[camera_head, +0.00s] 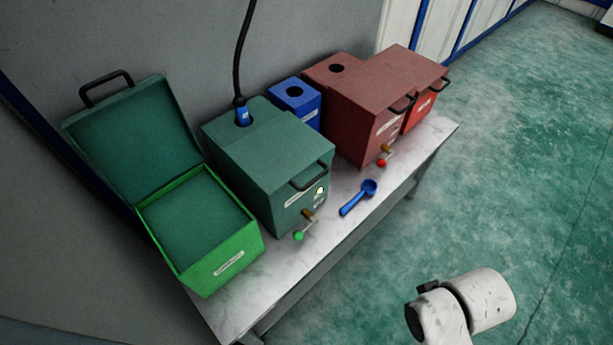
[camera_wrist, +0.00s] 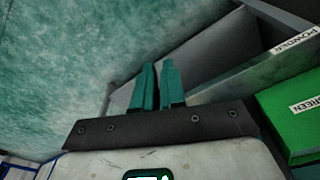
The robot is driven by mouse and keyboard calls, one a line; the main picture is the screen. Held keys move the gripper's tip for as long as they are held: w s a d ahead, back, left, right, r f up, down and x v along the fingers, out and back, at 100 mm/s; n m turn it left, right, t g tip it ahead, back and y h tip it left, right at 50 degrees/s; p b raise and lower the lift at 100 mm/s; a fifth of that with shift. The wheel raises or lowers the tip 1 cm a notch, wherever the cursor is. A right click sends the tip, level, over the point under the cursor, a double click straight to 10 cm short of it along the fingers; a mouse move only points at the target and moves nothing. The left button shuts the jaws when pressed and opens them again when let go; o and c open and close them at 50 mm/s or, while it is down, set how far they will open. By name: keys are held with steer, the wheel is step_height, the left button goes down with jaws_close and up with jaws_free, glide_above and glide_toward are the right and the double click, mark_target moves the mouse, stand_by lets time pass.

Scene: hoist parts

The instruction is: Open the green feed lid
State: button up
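A bright green box (camera_head: 222,262) stands at the left end of the table in the head view. Its dark green lid (camera_head: 136,140) is raised and leans back, with a black handle (camera_head: 106,86) on its upper edge. A dark green surface shows inside the box. To its right is a dark green box (camera_head: 265,160) with a closed top and a black handle at its front edge. My gripper (camera_wrist: 157,66) shows in the wrist view, teal fingers close together and empty, apart from any handle. Part of a green box (camera_wrist: 290,110) labelled GREEN shows to its right.
The table (camera_head: 240,312) also holds a blue box (camera_head: 308,112), dark red boxes (camera_head: 362,100), a red box (camera_head: 420,108) and a blue scoop (camera_head: 358,197). A black cable ends in a blue plug (camera_head: 241,112) on the dark green box. Green floor (camera_head: 520,190) is clear at right.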

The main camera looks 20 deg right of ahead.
steer(key=o, duration=0.4)
steer(key=w+a+m+t+y+b, duration=0.2)
steer(key=w+a+m+t+b, duration=0.2)
steer(key=w, duration=0.7)
steer(key=shift+w+f+t+y+b, duration=0.3)
steer(key=shift+t+b, duration=0.2)
steer(key=shift+t, duration=0.1)
steer(key=m+t+y+b, duration=0.4)
steer(key=m+t+b, duration=0.1)
steer(key=m+t, duration=0.3)
glide_toward(310, 182)
steer(key=x, duration=1)
steer(key=shift+f, duration=0.3)
jaws_close()
